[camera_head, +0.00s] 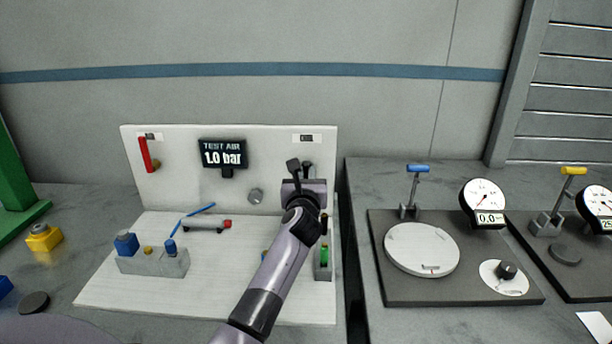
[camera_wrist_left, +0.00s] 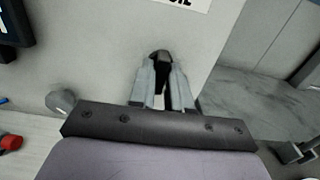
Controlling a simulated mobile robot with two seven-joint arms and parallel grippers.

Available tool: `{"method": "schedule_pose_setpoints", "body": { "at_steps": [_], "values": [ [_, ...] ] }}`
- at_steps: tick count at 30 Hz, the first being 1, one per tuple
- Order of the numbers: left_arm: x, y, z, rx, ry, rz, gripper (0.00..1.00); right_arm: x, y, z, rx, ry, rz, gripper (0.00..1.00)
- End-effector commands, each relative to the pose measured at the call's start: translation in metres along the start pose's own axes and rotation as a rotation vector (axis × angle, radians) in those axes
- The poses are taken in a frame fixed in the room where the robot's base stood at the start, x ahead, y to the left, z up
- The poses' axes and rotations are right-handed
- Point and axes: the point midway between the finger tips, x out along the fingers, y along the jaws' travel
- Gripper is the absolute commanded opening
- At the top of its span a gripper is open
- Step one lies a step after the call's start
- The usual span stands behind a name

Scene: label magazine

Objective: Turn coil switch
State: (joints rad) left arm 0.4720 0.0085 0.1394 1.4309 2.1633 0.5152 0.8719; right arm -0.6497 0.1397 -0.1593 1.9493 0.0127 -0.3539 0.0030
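The white upright panel (camera_head: 268,180) carries a small label (camera_head: 307,138) at its upper right; in the left wrist view the label (camera_wrist_left: 188,3) is cut off and ends in "IL". My left gripper (camera_head: 300,167) is just below this label, close to the panel. In the left wrist view its two grey fingers (camera_wrist_left: 161,85) point at the panel with a narrow gap between them. A black piece (camera_wrist_left: 160,57), perhaps the coil switch, shows at the fingertips. Whether the fingers press on it is unclear, and the gripper hides much of this spot. My right gripper is out of view.
A red lever (camera_head: 146,155), a "1.0 bar" display (camera_head: 222,154) and a grey round knob (camera_head: 256,196) are on the panel. A grey block (camera_head: 153,262) with blue parts stands on the white base. A gauge station (camera_head: 455,288) is to the right.

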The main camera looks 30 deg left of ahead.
Motion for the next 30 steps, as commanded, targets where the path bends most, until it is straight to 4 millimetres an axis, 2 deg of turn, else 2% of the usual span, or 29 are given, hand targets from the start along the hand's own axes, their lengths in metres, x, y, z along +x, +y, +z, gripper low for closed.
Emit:
{"method": "schedule_pose_setpoints", "body": {
  "at_steps": [2,14,30],
  "values": [
    [0.000,0.000,-0.001,0.001,0.002,0.000,0.38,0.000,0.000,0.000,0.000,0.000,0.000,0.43],
    [-0.006,0.000,0.000,0.004,0.000,-0.001,0.38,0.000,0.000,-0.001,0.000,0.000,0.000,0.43],
    [-0.067,-0.001,-0.001,0.002,0.001,-0.001,0.38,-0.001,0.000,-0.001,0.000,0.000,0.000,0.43]
  ]
}}
